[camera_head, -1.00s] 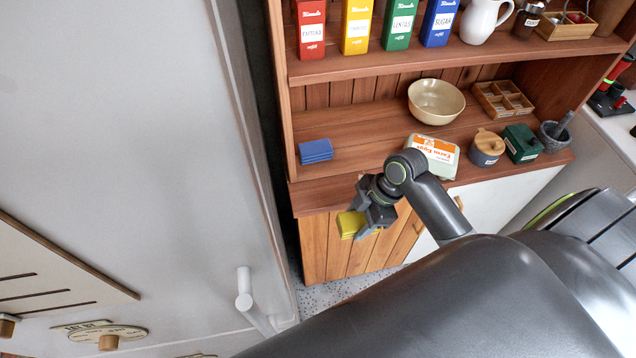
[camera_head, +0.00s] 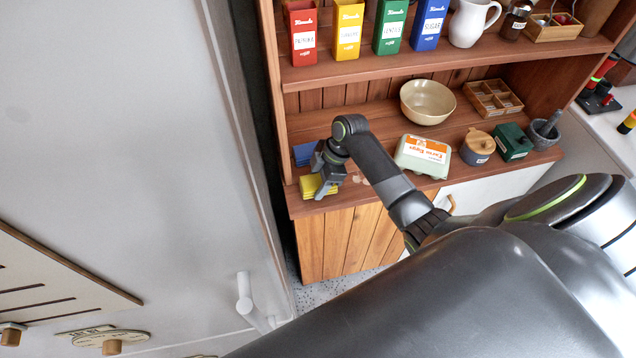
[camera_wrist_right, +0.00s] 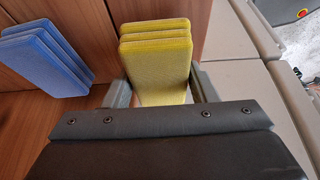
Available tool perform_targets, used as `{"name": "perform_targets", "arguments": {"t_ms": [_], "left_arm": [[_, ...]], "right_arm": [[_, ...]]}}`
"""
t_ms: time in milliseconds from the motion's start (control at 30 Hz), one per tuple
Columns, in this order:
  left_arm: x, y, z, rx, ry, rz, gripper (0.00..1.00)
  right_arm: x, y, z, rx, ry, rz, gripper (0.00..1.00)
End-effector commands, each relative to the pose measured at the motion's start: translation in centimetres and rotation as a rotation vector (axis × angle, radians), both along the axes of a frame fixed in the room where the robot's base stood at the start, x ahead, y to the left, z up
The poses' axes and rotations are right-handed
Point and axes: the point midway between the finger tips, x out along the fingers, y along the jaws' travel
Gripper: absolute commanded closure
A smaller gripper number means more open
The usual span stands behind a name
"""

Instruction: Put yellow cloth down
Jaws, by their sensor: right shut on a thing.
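The yellow cloth (camera_head: 313,186) is a folded, layered block at the front left of the wooden shelf. My right gripper (camera_head: 326,188) is shut on it. In the right wrist view the yellow cloth (camera_wrist_right: 157,62) sits between the two fingers (camera_wrist_right: 160,90). I cannot tell whether its underside touches the shelf. A folded blue cloth (camera_head: 303,154) lies just behind it, partly hidden by my gripper. In the wrist view the blue cloth (camera_wrist_right: 43,60) is to the left, apart from the yellow one. My left gripper is out of view.
An egg carton (camera_head: 422,156), a cream bowl (camera_head: 427,102) and a lidded pot (camera_head: 477,147) stand right of my gripper on the same shelf (camera_head: 385,125). Colored tins line the upper shelf (camera_head: 440,58). A pale wall panel (camera_head: 120,130) is close on the left.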

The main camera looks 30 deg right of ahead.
Motion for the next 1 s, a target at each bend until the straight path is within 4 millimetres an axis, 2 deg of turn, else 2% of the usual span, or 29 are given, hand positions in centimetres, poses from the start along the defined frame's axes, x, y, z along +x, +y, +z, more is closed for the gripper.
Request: {"name": "perform_targets", "arguments": {"t_ms": [167,533,567,700,1000], "left_arm": [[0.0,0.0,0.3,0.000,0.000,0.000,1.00],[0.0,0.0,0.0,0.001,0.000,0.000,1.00],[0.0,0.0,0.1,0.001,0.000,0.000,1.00],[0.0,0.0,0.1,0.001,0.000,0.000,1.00],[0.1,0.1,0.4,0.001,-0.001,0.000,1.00]], "right_arm": [[0.0,0.1,-1.5,0.001,0.000,-0.001,0.66],[0.0,0.0,-2.0,0.000,0.000,0.000,0.66],[0.0,0.0,-1.9,0.000,0.000,0.000,0.45],[0.0,0.0,-1.9,0.000,0.000,0.000,0.27],[0.0,0.0,-1.5,0.000,-0.001,0.000,0.26]]}}
